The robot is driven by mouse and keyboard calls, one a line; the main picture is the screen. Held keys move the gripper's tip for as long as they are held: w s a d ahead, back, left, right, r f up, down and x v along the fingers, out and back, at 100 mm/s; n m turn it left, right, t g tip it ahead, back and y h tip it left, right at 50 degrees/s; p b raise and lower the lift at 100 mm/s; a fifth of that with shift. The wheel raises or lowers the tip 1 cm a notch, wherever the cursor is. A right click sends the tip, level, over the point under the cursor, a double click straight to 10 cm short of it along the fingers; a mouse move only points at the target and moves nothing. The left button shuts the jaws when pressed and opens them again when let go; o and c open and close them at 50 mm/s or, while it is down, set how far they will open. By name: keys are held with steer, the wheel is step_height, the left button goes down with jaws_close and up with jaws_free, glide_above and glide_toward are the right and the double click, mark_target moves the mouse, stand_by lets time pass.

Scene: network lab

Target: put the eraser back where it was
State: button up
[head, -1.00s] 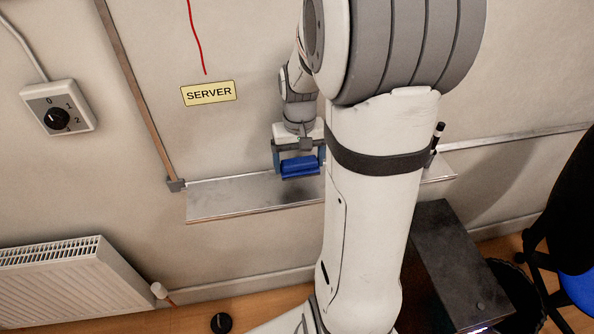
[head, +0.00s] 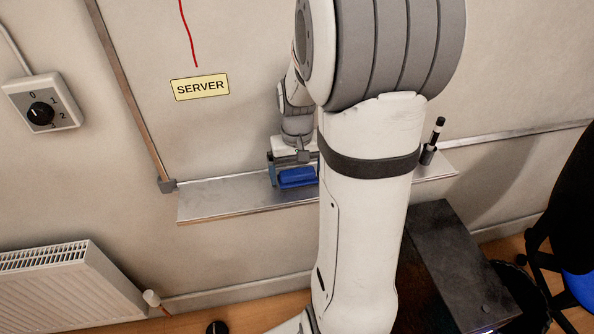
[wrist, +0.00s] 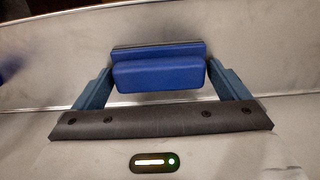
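The blue eraser (head: 297,178) is at the wall tray (head: 215,199), a grey metal shelf on the wall below the SERVER sign. My gripper (head: 295,172) reaches down over the tray with one finger on each side of the eraser. In the wrist view the eraser (wrist: 158,72) sits between the two blue fingertips, close against both, so the gripper looks shut on it. The eraser is low, at or just above the tray surface; I cannot tell if it touches. The right finger is partly hidden by my arm in the head view.
A black marker in a holder (head: 433,140) stands at the tray's right end. A rotary switch (head: 42,103) and the yellow SERVER sign (head: 200,87) are on the wall. A radiator (head: 65,285) is lower left, a dark cabinet (head: 450,260) lower right. The tray's left part is bare.

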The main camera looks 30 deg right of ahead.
mark_target(297, 170)
steer(key=shift+o, duration=0.4)
step_height(297, 170, up, 12)
steer(key=s+a+f+n+t, duration=0.2)
steer(key=s+a+n, duration=0.1)
steer(key=s+a, duration=0.9)
steer(key=shift+s+a+f+t+p, duration=0.2)
steer(key=shift+f+t+p, duration=0.1)
steer(key=shift+p, duration=0.1)
steer(key=shift+r, duration=0.1)
stand_by(0.5)
